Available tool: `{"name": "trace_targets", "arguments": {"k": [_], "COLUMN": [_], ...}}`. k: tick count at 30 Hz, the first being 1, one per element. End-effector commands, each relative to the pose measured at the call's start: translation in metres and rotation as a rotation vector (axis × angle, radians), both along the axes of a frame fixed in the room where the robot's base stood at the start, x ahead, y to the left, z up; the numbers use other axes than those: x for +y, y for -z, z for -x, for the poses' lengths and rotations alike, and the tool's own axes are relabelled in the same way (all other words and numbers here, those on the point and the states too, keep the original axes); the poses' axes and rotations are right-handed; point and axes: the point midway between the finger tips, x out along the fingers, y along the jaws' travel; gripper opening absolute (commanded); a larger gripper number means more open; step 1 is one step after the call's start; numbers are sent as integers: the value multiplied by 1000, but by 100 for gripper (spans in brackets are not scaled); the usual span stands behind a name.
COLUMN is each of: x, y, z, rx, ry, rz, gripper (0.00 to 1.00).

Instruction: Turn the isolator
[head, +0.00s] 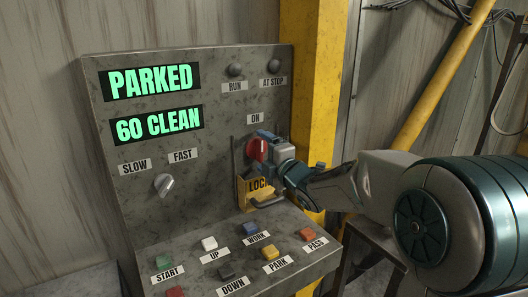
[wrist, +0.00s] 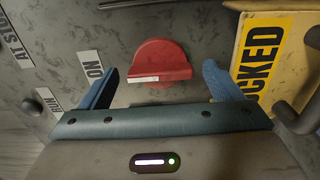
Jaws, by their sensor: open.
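The isolator is a red rotary handle (head: 256,149) on the right part of the grey panel, below the ON label. In the wrist view the red isolator handle (wrist: 161,64) has a white mark along its edge and lies between the two blue fingers. My gripper (head: 268,150) is at the panel in front of the isolator and partly hides it. In the wrist view my gripper (wrist: 158,85) is open, with a visible gap between each finger and the handle.
The displays (head: 153,80) read PARKED and 60 CLEAN. A selector knob (head: 164,184) and several coloured buttons (head: 269,252) are on the panel.

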Motion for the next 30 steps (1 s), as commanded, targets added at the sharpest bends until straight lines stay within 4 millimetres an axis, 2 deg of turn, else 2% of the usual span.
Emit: {"name": "trace_targets", "arguments": {"k": [11,12,16,17,30], "x": [3,3,3,3,2], "y": [0,0,0,0,1], "z": [-5,-5,-5,-5,-5], "rx": [1,1,1,1,45], "ry": [1,1,1,1,2], "rz": [1,1,1,1,-64], "gripper": [85,80,44,41,41]}}
